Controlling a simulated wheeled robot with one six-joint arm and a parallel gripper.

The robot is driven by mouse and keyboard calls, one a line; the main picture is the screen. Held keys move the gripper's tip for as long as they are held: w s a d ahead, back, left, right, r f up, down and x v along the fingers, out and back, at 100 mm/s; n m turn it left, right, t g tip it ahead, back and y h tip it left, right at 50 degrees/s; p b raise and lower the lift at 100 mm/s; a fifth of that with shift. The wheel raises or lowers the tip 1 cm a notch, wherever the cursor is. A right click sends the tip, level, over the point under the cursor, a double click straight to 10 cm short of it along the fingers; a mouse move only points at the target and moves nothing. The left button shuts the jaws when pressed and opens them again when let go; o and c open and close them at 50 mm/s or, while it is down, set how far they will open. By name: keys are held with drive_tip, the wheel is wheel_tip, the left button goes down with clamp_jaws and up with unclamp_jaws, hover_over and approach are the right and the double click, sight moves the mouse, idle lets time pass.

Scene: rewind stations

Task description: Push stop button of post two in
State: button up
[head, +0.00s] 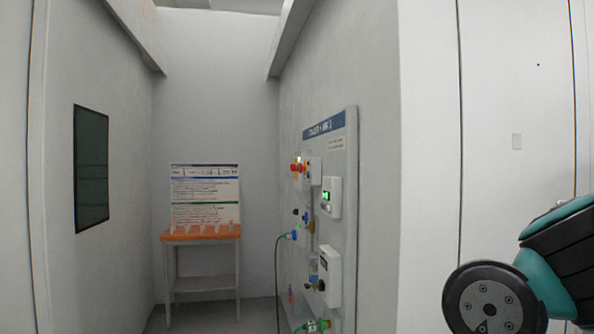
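A grey control panel (345,215) with a blue header strip stands along the right wall, seen at a steep angle. Its header text is too blurred to read for certain, so I cannot tell whether it is post two. My gripper is not in view; only a teal and black link of my arm shows at the lower right.
A small table (202,237) with an orange top stands at the back, with a printed board (205,197) on it. A dark window-like panel (91,169) is on the left wall. Cables with blue and green plugs (292,236) hang at the control panel. The passage floor between looks clear.

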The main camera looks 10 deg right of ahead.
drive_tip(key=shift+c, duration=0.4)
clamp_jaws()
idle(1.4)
